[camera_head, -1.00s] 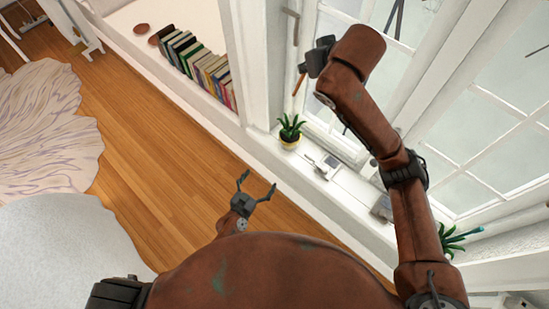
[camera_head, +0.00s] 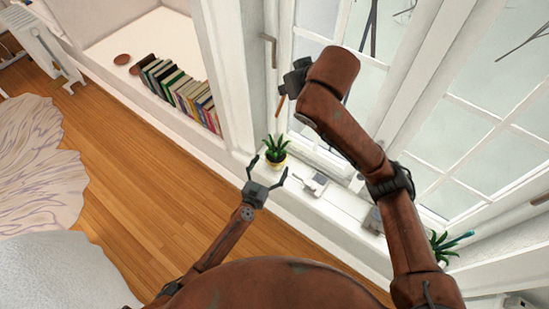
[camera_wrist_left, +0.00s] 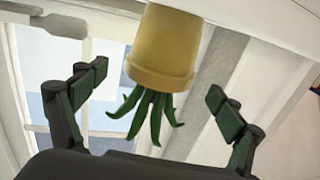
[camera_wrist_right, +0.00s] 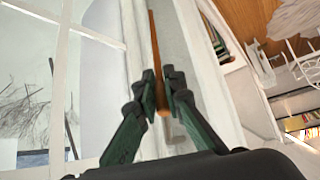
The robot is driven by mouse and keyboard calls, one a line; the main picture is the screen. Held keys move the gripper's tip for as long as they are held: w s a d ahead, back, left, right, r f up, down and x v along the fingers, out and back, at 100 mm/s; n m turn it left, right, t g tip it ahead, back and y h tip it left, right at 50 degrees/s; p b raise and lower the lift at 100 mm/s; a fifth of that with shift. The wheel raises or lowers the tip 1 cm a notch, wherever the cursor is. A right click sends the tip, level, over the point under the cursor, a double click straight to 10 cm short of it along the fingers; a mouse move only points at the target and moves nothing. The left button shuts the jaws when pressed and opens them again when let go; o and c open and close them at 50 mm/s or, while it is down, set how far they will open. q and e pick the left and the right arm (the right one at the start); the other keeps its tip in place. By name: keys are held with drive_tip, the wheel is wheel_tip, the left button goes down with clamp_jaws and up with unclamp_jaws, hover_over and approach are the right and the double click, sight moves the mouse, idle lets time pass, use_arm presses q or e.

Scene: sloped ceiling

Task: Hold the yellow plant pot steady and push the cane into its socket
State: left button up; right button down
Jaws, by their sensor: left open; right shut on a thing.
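The yellow plant pot (camera_head: 276,164) stands upright on the white windowsill with a spiky green plant in it. It also shows, upside down, in the left wrist view (camera_wrist_left: 162,48). My left gripper (camera_head: 269,169) is open; its fingers lie on either side of the pot in the left wrist view with gaps to both. My right gripper (camera_head: 284,91) is shut on the brown cane (camera_head: 280,105) above the pot. The cane passes between its fingers in the right wrist view (camera_wrist_right: 155,55). The cane's lower end is apart from the plant. I cannot see the socket.
The windowsill (camera_head: 340,205) holds small grey-white objects (camera_head: 314,183) right of the pot and another green plant (camera_head: 443,245) further right. Tall window panes rise behind. A row of books (camera_head: 182,93) stands in the alcove at left.

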sight(276, 156)
use_arm(q)
drive_tip(key=shift+x, duration=2.1)
drive_tip(key=shift+c, duration=0.6)
drive_tip(key=c, duration=1.8)
drive_tip(key=shift+o, duration=0.2)
use_arm(e)
drive_tip(key=w+a+f+n+g, duration=0.1)
drive_tip(key=w+f+n, duration=0.1)
drive_tip(key=f, duration=0.1)
drive_tip(key=w+a+f+n+g, duration=0.1)
drive_tip(key=w+f+n+g, duration=0.1)
drive_tip(key=f+n, duration=0.1)
drive_tip(key=w+f+n+g, duration=0.2)
drive_tip(key=f, duration=0.3)
drive_tip(key=shift+a+y, duration=0.4)
drive_tip(key=shift+w+f+n+g, duration=0.2)
drive_tip(key=shift+f+n+g, duration=0.1)
drive_tip(key=shift+n+g, duration=0.1)
